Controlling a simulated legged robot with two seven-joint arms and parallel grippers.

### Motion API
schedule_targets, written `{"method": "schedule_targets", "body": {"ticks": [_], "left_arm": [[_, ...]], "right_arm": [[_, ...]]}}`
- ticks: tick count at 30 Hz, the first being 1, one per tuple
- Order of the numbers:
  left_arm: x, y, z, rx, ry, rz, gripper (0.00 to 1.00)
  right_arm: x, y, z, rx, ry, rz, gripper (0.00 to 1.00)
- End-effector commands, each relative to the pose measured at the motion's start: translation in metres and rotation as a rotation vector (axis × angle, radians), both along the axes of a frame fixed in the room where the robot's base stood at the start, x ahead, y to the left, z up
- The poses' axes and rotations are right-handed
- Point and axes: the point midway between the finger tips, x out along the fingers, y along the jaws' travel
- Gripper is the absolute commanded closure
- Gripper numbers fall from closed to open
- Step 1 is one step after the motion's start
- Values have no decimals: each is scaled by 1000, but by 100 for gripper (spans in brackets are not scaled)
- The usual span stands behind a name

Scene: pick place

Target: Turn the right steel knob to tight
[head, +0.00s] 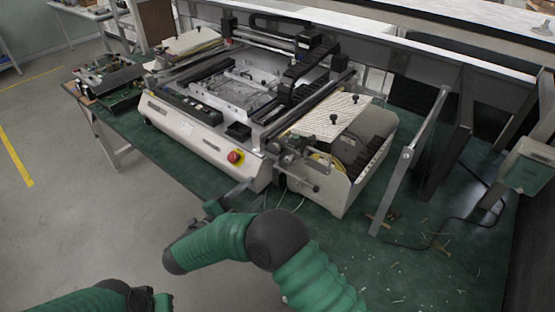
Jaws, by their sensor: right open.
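The machine (200,135) stands on a green bench, with a steel mechanism (290,147) at its front right corner. Small steel knob-like parts show there, and a lower one (315,187) sticks out at the right. They are too small to tell which is the right steel knob or how it is turned. My right gripper (228,198) is open and empty, in front of the machine's front right corner, left of and below the steel parts in the picture. It appears apart from them. My left arm shows at the bottom left; its gripper is not in view.
A red stop button (235,156) sits on the machine's front. A white plate with black knobs (333,118) lies above the right end. A metal post (408,160) stands to the right. Cables and scraps lie on the green bench top (400,270).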

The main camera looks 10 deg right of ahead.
Motion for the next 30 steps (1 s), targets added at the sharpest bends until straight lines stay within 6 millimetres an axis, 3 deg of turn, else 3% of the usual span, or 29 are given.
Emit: {"method": "schedule_targets", "body": {"ticks": [15, 21, 29, 30], "left_arm": [[0, 0, 6, 0, 0, 0, 100], [0, 0, 6, 0, 0, 0, 100], [0, 0, 6, 0, 0, 0, 100], [0, 0, 6, 0, 0, 0, 100]], "right_arm": [[79, -103, 0, -5, 1, -2, 56], [93, -119, 0, -5, 1, 0, 56], [94, -120, 0, -6, 0, 1, 56], [94, -120, 0, -6, 0, 1, 61]]}}
